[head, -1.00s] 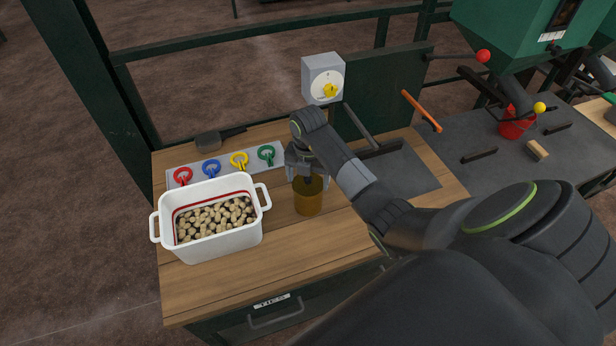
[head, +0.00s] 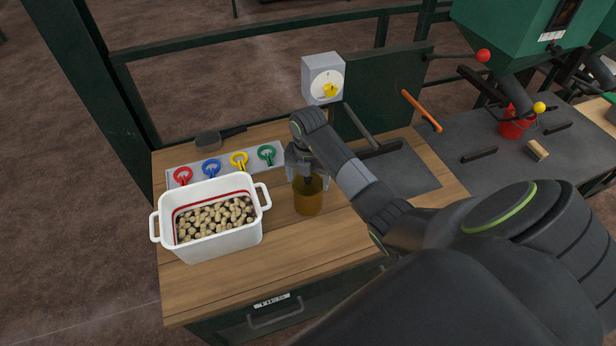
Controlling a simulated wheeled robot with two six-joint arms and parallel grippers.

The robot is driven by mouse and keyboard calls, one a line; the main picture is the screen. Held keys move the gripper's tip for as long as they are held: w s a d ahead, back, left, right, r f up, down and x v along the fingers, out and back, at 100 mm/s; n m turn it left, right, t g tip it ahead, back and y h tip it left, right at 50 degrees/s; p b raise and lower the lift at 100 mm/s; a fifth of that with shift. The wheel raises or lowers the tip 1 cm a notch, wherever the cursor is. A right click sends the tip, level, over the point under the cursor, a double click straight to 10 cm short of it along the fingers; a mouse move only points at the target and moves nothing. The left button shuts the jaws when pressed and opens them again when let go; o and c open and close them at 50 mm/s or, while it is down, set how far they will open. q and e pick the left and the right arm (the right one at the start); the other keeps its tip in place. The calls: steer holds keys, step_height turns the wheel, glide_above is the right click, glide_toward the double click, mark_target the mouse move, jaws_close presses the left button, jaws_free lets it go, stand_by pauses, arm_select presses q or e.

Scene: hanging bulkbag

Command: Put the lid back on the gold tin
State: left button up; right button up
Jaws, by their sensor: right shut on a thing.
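The gold tin (head: 308,203) stands upright on the wooden bench top, right of the white tub. My right gripper (head: 307,182) points down at the top of the tin, with its fingers at the rim. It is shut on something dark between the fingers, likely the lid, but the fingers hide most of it. I cannot tell whether the lid sits on the rim or just above it. My left gripper is not in view.
A white two-handled tub (head: 212,246) of pale pieces stands left of the tin. Behind it lies a grey strip with red, blue, yellow and green rings (head: 239,160). A grey dial box (head: 323,79) stands behind. The bench front is clear.

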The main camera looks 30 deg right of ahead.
steer(key=shift+f, duration=0.15)
stand_by(0.7)
steer(key=o, duration=0.9)
steer(key=shift+r+p, duration=2.9)
steer(key=shift+r, duration=0.7)
steer(key=shift+c, duration=0.4)
jaws_close()
